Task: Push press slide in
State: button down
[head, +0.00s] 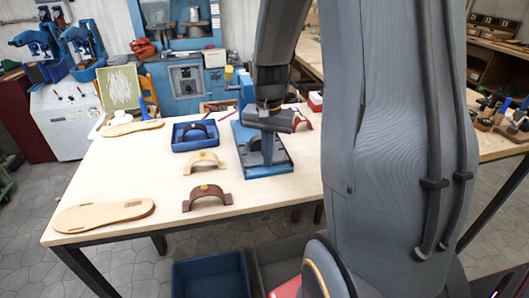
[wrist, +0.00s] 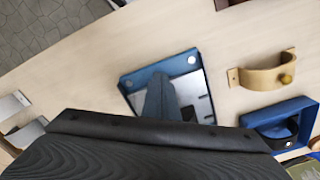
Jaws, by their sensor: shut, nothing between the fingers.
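The press has a blue frame (head: 256,172) on the wooden table, with a grey metal plate inside its rim. In the wrist view the press's blue rim (wrist: 188,62) and pale plate (wrist: 191,88) show, with round bolts at the corners. My gripper (head: 267,162) points down over the press; its narrow grey fingers are together and empty. In the wrist view my gripper (wrist: 159,82) reaches over the plate; whether it touches is unclear. My arm hides part of the press's back, and I cannot make out the slide's position.
A blue tray (head: 196,146) with a dark strap stands left of the press. A cream strap arch (head: 205,162) and a brown one (head: 207,197) stand in front of it. A sandal sole (head: 103,215) lies at the front left. Table space between sole and straps is clear.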

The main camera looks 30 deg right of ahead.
jog(key=shift+w+d, duration=0.5)
jog(key=shift+w, duration=1.2)
jog(key=shift+w+d, duration=0.45)
jog(key=shift+w, duration=1.3)
jog(key=shift+w+d, duration=0.5)
jog(key=shift+w, duration=1.2)
notch_tip(320, 180, up, 7)
jog(key=p, duration=0.5)
jog(key=shift+s, duration=0.35)
jog(key=shift+a, duration=0.1)
